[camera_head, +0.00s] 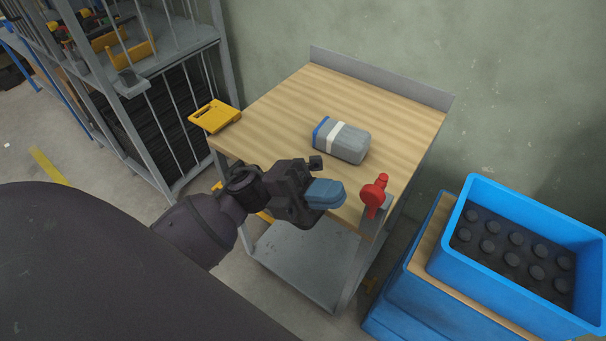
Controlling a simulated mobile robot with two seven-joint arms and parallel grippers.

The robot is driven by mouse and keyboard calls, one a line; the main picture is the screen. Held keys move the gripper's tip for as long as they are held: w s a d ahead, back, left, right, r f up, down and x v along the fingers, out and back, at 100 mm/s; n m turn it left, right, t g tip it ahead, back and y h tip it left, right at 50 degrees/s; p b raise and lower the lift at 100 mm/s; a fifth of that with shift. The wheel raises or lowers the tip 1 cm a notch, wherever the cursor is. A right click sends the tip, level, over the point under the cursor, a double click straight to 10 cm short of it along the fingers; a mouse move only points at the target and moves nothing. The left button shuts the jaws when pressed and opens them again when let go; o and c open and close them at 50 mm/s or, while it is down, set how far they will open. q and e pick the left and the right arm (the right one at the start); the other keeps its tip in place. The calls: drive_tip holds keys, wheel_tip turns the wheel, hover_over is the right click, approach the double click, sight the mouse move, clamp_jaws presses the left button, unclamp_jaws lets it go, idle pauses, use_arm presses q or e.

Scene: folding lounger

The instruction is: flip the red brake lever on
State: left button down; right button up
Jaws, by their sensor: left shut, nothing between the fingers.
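The red brake lever (374,193) stands at the near right corner of a wood-topped cart (290,115), on a grey post. My left gripper (328,194), dark with blue fingers, is left of the lever, over the near edge of the cart top. Its fingers are shut with nothing between them and point right, toward the lever. A small gap shows between the fingertips and the lever. The lever's lower mount is partly hard to make out. My right gripper is out of view.
A grey case with a white band (342,140) lies on the cart top behind my gripper. A yellow object (214,116) sits at its left edge. A blue crate (446,266) with dark contents stands right of the cart. A barred metal rack (145,88) stands left.

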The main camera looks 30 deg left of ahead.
sight(374, 202)
use_arm(q)
drive_tip(key=shift+x, duration=1.25)
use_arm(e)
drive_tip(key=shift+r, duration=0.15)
